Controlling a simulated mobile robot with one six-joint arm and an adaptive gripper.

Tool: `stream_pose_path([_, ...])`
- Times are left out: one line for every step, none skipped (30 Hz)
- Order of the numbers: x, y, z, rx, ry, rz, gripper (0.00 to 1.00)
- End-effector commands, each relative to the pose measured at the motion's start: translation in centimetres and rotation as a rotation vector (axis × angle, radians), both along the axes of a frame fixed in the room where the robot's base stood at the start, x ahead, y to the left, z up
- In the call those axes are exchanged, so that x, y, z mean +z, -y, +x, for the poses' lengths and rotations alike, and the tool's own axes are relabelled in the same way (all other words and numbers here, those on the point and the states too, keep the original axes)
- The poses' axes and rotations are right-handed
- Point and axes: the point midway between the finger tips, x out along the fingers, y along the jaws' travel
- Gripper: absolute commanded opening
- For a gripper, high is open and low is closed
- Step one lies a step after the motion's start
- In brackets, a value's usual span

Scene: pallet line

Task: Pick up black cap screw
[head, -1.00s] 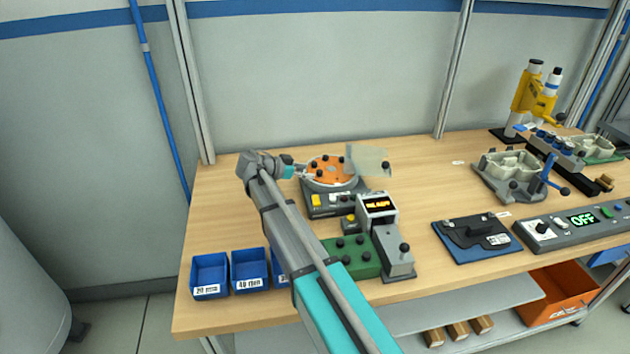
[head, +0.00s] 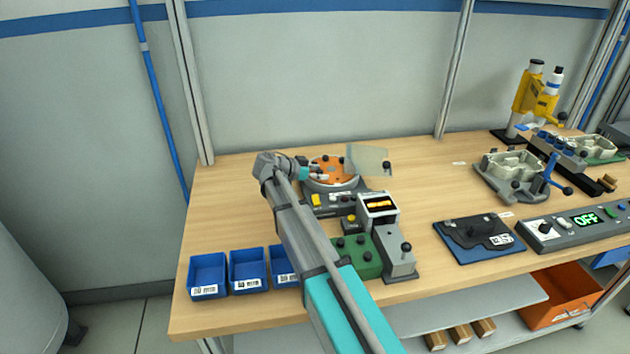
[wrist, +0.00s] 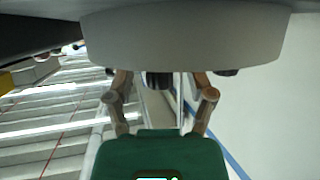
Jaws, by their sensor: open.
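Several black cap screws sit around an orange disc (head: 328,165) on a round turntable. In the wrist view a black cap screw (wrist: 158,80) shows at the edge of a pale round plate (wrist: 185,35), between the two fingertips. My gripper (wrist: 163,86) is open, with one finger on each side of that screw; I cannot tell whether either touches it. In the head view my gripper (head: 318,171) reaches over the left side of the orange disc. The fingertips are small there, and the gripper partly covers the disc.
A clear plate (head: 369,160) stands at the disc's right. Blue bins (head: 208,276) line the front left edge. The back left tabletop is clear.

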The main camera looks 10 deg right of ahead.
Motion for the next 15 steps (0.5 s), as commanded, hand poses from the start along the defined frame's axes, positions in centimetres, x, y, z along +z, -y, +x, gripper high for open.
stream_pose_path([0.02, -0.01, 0.00, 0.000, 0.000, 0.000, 0.70])
stream_pose_path([0.02, -0.01, 0.00, 0.000, 0.000, 0.000, 0.70])
stream_pose_path([0.02, -0.02, -0.01, 0.000, 0.000, 0.000, 0.70])
stream_pose_path([0.01, -0.03, -0.01, 0.000, 0.000, 0.000, 0.70])
stream_pose_path([0.02, -0.04, -0.01, 0.000, 0.000, 0.000, 0.70])
stream_pose_path([0.02, -0.04, -0.01, 0.000, 0.000, 0.000, 0.70])
stream_pose_path([0.02, -0.04, -0.01, 0.000, 0.000, 0.000, 0.70])
stream_pose_path([0.02, -0.04, -0.01, 0.000, 0.000, 0.000, 0.70])
stream_pose_path([0.02, -0.04, -0.01, 0.000, 0.000, 0.000, 0.70])
stream_pose_path([0.02, -0.04, -0.01, 0.000, 0.000, 0.000, 0.70])
stream_pose_path([0.02, -0.04, -0.01, 0.000, 0.000, 0.000, 0.70])
stream_pose_path([0.02, -0.04, -0.01, 0.000, 0.000, 0.000, 0.63])
stream_pose_path([0.01, -0.06, -0.02, 0.000, 0.000, 0.000, 0.57])
stream_pose_path([0.01, -0.06, -0.02, 0.000, 0.000, 0.000, 0.52])
stream_pose_path([0.01, -0.06, -0.02, 0.000, 0.000, 0.000, 0.44])
